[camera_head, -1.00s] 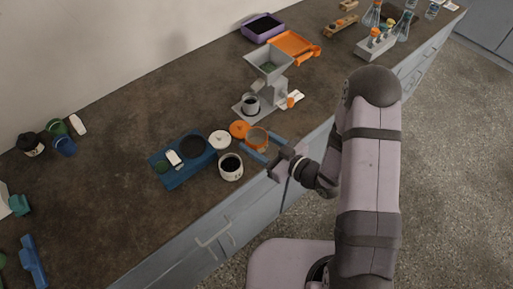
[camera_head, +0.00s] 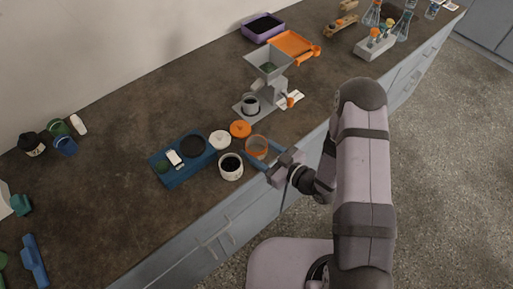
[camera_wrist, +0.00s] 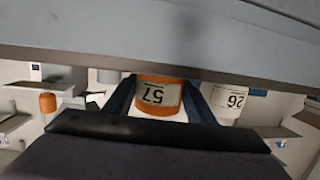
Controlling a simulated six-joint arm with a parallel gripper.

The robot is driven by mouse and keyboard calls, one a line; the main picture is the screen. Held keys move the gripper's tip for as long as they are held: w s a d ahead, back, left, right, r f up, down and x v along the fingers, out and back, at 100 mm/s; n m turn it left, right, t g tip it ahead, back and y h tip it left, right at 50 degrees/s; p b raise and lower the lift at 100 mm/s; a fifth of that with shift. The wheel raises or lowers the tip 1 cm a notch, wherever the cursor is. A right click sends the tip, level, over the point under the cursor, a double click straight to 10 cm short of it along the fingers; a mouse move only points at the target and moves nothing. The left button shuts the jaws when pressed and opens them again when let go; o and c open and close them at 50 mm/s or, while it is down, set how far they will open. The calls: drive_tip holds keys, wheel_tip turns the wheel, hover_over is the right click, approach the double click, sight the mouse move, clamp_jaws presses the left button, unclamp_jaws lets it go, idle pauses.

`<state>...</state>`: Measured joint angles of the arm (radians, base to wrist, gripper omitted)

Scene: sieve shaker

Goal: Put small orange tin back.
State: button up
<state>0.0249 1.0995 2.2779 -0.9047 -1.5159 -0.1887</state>
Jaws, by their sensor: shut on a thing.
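The small orange tin (camera_head: 257,146) is near the front edge of the bench, with its top open in the head view. In the wrist view the orange tin (camera_wrist: 158,97) shows a white label reading 57, upside down. My gripper (camera_head: 262,153) is shut on the tin, with a blue finger on each side of it. The wrist view shows the fingers pressed along both sides. Whether the tin touches the bench cannot be told. An orange lid (camera_head: 240,129) lies flat on the bench just behind the tin.
A white tin (camera_head: 231,168) with dark contents and label 26 stands close beside the gripper. A white lid (camera_head: 220,140) lies behind it. A blue scale (camera_head: 182,163) is further left. A grey mill (camera_head: 268,85) stands behind. The bench between the scale and the left-hand jars is clear.

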drive_tip(key=shift+f, duration=0.2)
drive_tip(key=o, duration=1.1)
drive_tip(key=shift+r, duration=0.25)
drive_tip(key=shift+s+d+b, duration=0.3)
drive_tip(key=shift+d, duration=0.2)
drive_tip(key=b+v, duration=0.3)
drive_tip(key=v, duration=0.7)
drive_tip(key=shift+s+d+r, duration=0.2)
drive_tip(key=shift+s+d, duration=0.05)
drive_tip(key=shift+s, duration=0.05)
